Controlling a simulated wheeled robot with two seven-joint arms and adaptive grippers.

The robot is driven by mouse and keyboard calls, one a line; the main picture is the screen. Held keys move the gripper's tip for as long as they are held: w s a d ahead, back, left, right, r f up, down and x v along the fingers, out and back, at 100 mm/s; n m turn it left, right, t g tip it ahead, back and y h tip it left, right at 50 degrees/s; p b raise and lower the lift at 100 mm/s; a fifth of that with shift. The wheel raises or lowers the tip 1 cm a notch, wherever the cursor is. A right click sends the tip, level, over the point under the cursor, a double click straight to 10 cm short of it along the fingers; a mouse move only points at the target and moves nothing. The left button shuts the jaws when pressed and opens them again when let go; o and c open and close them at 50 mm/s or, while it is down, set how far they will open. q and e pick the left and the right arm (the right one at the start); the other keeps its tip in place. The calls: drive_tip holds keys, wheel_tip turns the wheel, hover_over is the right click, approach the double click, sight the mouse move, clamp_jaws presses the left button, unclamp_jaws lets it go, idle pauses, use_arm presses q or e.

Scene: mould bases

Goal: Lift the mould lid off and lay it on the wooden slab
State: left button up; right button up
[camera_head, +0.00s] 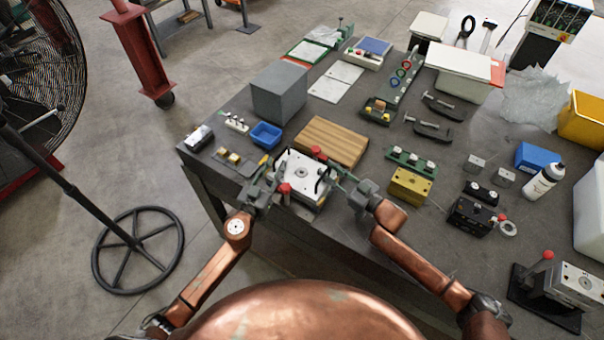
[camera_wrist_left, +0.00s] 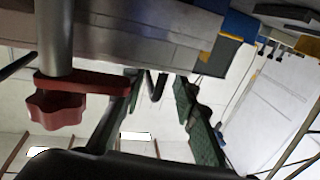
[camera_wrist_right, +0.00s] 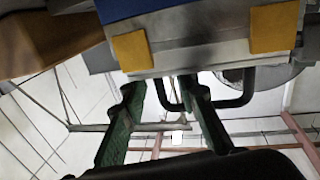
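The mould lid is a pale metal square plate (camera_head: 302,173) with a round centre boss, on its base near the table's front edge. A black handle stands on either side; one shows in the left wrist view (camera_wrist_left: 156,88), the other in the right wrist view (camera_wrist_right: 238,98). Red-knobbed clamps (camera_head: 284,188) sit at two corners. My left gripper (camera_head: 268,178) is at the lid's left side, fingers apart around its handle. My right gripper (camera_head: 340,178) is at the right side, fingers apart, part of its handle between them. The wooden slab (camera_head: 330,140) lies bare just behind the mould.
A grey block (camera_head: 280,92) and a blue bin (camera_head: 266,135) stand behind and left of the slab. A yellow block (camera_head: 410,186) and a green rail with white knobs (camera_head: 412,160) lie to the right. The slab's top is clear.

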use_arm(q)
drive_tip(key=shift+c, duration=0.4)
use_arm(e)
drive_tip(key=shift+c, duration=0.5)
use_arm(q)
clamp_jaws()
use_arm(e)
clamp_jaws()
use_arm(q)
drive_tip(key=shift+r, duration=0.25)
use_arm(e)
drive_tip(key=shift+r, duration=0.25)
